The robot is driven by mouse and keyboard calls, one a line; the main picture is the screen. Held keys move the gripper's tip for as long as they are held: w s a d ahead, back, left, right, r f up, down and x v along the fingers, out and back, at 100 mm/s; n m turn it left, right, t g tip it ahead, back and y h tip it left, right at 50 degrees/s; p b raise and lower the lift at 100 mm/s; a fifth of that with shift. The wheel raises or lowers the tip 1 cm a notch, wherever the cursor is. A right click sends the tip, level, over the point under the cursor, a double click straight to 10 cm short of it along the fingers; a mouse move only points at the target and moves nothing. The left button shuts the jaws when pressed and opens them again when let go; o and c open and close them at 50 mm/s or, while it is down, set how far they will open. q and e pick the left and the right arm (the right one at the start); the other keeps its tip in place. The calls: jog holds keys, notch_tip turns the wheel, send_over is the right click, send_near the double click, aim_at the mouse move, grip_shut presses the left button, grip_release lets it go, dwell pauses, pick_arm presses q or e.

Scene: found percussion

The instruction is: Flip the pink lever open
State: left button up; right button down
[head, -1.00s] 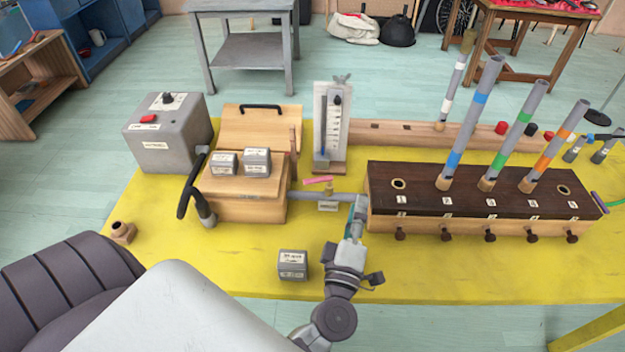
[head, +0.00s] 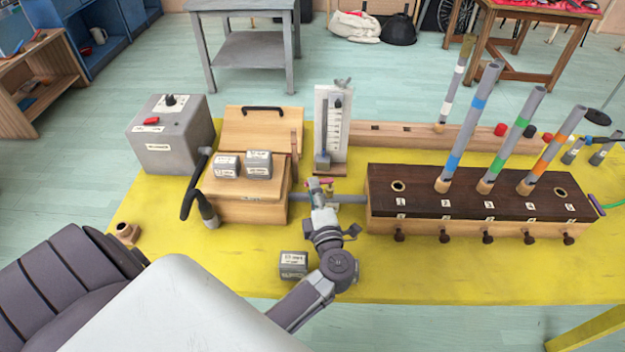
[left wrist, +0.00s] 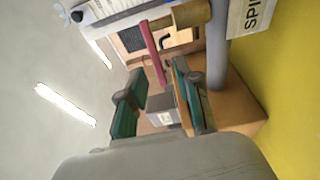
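The pink lever (head: 327,183) sits on a brass valve on the grey pipe (head: 348,197) between the wooden box and the dark-topped pipe chest. In the head view my left gripper (head: 316,184) is at the lever and hides part of it. In the left wrist view the pink lever (left wrist: 153,52) is a thin bar beside the brass valve (left wrist: 190,14). The teal fingers of my left gripper (left wrist: 157,84) are apart, with the lever's near end around the gap between them. Whether they touch it I cannot tell. My right gripper is not in view.
The wooden box (head: 245,208) with small grey blocks is left of the gripper. A white gauge board (head: 331,130) stands behind the lever. A loose grey block (head: 293,265) lies beside my left arm. The pipe chest (head: 470,190) is at right. The yellow tabletop (head: 430,275) in front is clear.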

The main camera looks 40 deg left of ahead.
pick_arm(q)
jog(key=shift+x, duration=1.5)
grip_shut()
